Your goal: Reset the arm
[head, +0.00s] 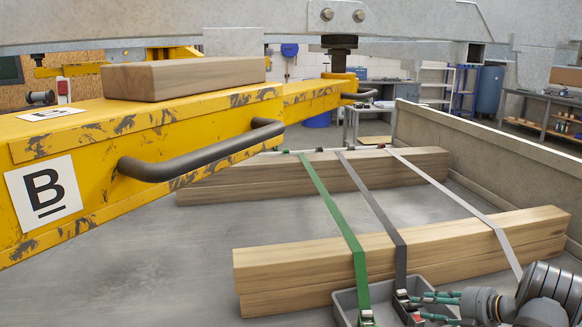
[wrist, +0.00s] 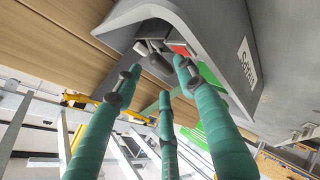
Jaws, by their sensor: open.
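My gripper (head: 436,305) is at the bottom right of the head view, its teal fingers beside a grey tray (head: 343,309) at the near beams. In the wrist view my gripper (wrist: 158,78) has its three teal fingers spread apart, with nothing visibly held between them. Beyond the fingertips is a grey bin (wrist: 212,30) with a partly readable white label, holding a grey piece and a red piece (wrist: 180,48). Whether the fingertips touch the bin or its contents cannot be told. The rest of my arm is cut off by the frame edge.
Near wooden beams (head: 290,265) and far beams (head: 250,184) lie on the trailer floor under a green strap (head: 332,210), a dark strap (head: 372,190) and a light strap (head: 450,195). A yellow beam marked B (head: 100,165) carries a wooden block (head: 185,77). A side wall (head: 480,160) stands right.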

